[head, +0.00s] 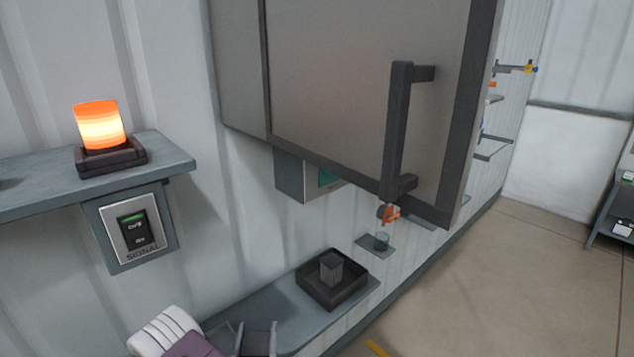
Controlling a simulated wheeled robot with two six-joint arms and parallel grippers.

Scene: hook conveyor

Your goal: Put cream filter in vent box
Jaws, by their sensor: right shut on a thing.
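A pale, ridged piece, which looks like the cream filter (165,327), is at the bottom left, cut off by the frame edge. My right gripper (190,344) is at its lower right side and is shut on it; a mauve part covers some of the filter. My left gripper is not in view. A large grey cabinet (345,80) with a dark vertical handle (399,135) hangs on the wall above; its front looks shut. No label shows whether it is the vent box.
A black tray (318,296) holding a dark ridged filter (331,268) stands on the low grey shelf (262,302). A lit orange lamp (99,124) stands on the left shelf (30,194) above a SIGNAL switch (136,229). Open floor (500,290) lies at right.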

